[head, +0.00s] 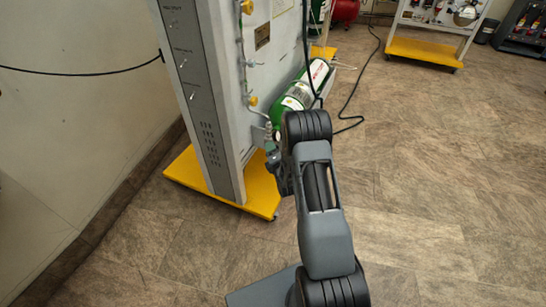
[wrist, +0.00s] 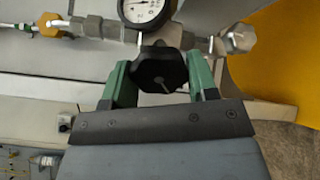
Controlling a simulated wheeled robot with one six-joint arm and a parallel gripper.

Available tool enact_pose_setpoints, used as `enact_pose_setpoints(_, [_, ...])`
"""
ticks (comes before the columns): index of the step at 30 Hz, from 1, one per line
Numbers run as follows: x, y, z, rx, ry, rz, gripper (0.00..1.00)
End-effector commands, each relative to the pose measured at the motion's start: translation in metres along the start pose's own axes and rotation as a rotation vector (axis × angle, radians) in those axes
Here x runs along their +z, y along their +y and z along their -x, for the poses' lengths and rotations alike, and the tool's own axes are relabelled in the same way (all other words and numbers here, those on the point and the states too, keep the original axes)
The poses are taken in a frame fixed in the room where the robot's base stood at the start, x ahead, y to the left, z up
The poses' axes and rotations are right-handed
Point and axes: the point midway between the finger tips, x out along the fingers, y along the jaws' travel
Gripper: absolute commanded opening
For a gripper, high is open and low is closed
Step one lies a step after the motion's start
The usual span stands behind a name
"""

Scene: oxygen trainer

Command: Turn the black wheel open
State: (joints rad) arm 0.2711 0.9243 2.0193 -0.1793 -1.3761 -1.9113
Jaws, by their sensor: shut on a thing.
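The black wheel (wrist: 160,69) is in the upper middle of the wrist view, a lobed knob with a pale line on its face. My gripper (wrist: 160,80) has its two green fingers on either side of the wheel, shut on it. The wheel sits in front of metal pipe fittings, just below a round gauge (wrist: 146,10). In the head view my arm hides the wheel, and the gripper's end is mostly hidden near the lower part of the grey trainer panel (head: 232,100).
A green and white cylinder (head: 300,90) lies tilted beside the panel. The panel stands on a yellow base (head: 262,192). A metal fitting (wrist: 238,38) sticks out right of the wheel. A black cable (head: 348,122) lies on the floor.

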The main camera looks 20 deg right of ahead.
Motion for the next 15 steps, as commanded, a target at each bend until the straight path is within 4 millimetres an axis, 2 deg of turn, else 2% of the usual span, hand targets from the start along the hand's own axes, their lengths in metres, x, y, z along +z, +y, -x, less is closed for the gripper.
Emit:
enact_pose_setpoints(1, [-0.0024,-0.0048,-0.0001,0.002,0.001,0.043,0.30])
enact_pose_setpoints(15, [-0.0023,-0.0070,0.0001,0.002,0.001,0.487,0.30])
